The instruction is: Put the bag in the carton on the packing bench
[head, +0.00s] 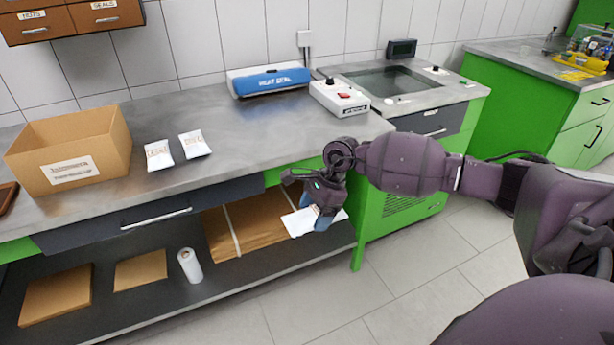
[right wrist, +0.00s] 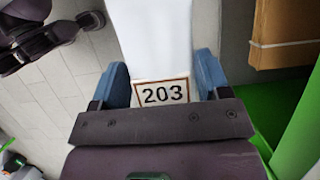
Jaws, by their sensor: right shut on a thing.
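My right gripper (head: 318,218) is shut on a white bag (head: 298,222) and holds it in front of the bench, below the worktop edge. In the right wrist view the bag (right wrist: 158,40) lies between the two blue fingers (right wrist: 160,85), and its label reads 203. The open brown carton (head: 108,162) stands on the left of the packing bench (head: 240,142), with a white label on its front. The carton is far to the left of the gripper and higher. Its floor is hidden. My left gripper is not seen in the head view.
Two white packets, one (head: 158,155) and another (head: 195,144), lie right of the carton. A blue heat sealer (head: 272,80) and a white control box (head: 339,98) stand farther back. Flat cardboard (head: 250,225) and a white roll (head: 190,265) are on the lower shelf. The mid worktop is clear.

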